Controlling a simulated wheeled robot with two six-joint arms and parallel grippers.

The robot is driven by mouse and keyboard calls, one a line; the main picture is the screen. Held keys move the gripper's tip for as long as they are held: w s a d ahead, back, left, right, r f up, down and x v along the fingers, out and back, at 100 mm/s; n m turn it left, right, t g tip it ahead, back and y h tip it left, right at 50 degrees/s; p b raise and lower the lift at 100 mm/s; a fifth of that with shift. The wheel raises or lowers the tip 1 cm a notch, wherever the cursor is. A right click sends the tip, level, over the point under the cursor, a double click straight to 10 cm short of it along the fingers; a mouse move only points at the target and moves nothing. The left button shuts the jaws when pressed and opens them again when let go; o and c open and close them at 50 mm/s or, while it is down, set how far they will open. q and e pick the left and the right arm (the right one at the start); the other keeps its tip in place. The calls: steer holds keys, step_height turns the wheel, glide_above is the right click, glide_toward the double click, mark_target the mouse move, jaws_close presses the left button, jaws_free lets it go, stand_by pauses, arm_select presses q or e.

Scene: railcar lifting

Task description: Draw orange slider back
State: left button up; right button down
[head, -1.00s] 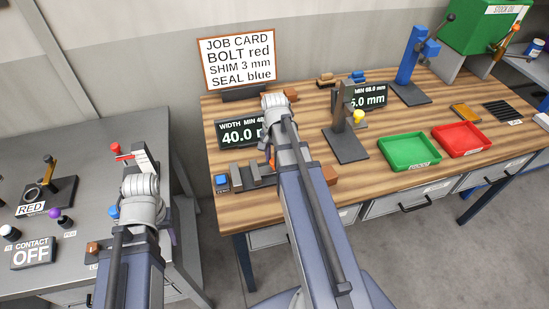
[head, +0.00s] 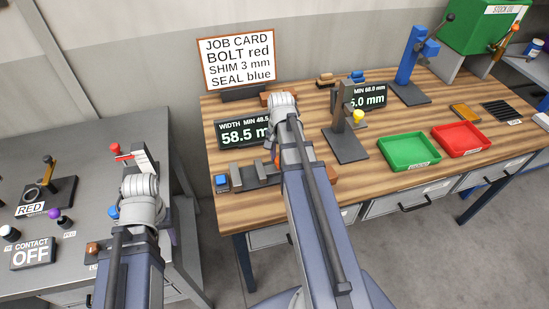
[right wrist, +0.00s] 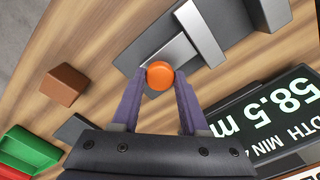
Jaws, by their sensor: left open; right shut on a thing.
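The orange slider knob (right wrist: 159,76) sits between the two purple fingertips of my right gripper (right wrist: 160,84), which is shut on it. The dark grey gauge base (right wrist: 225,22) with its lighter grey jaw bar (right wrist: 201,33) lies just beyond the knob. In the head view the gauge (head: 262,172) is on the wooden bench, partly hidden by my right arm. The width display (head: 236,133) reads 58.5 and is partly covered by that arm. My left gripper (head: 143,192) is over the grey table at the left, open; its fingertips are mostly hidden by the wrist.
A grey stand with a yellow knob (head: 358,117) is right of my right arm. Green (head: 408,150) and red (head: 460,139) trays are farther right. A job card (head: 237,62) stands behind.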

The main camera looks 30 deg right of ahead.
steer(key=shift+s+d, duration=0.15)
steer(key=shift+d, duration=0.4)
steer(key=c, duration=0.9)
jaws_free()
steer(key=o, duration=0.5)
steer(key=shift+r, duration=0.1)
step_height(320, 180, up, 8)
steer(key=p, duration=0.8)
steer(key=shift+f, duration=0.2)
